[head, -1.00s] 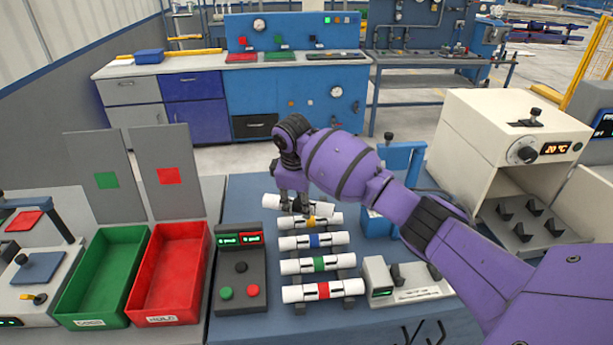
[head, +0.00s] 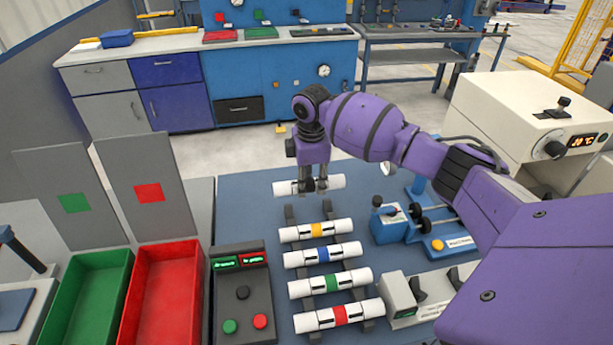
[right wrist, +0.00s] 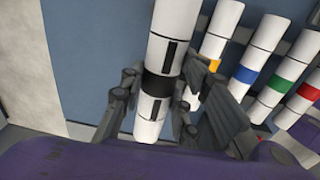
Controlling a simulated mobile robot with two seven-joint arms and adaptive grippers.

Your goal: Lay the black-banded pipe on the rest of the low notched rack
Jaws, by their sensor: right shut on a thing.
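The black-banded pipe (head: 336,181) is white and held crosswise in my right gripper (head: 313,185). In the right wrist view, the fingers (right wrist: 160,105) close on both sides of its black middle band (right wrist: 158,84). The low notched rack (head: 328,212) has two dark rails on the blue table. Pipes with yellow (head: 316,230), blue (head: 323,254), green (head: 330,282) and red (head: 339,315) bands lie across it. The held pipe appears just past the bare far end of the rails; its height above them is unclear. My left gripper is out of view.
Left of the rack are a button box (head: 243,292), a red bin (head: 190,252) and a green bin (head: 128,256). To the right are a blue fixture (head: 391,228), a white notched unit (head: 397,293) and a cream oven (head: 490,110). Blue tabletop (head: 245,200) is free at far left.

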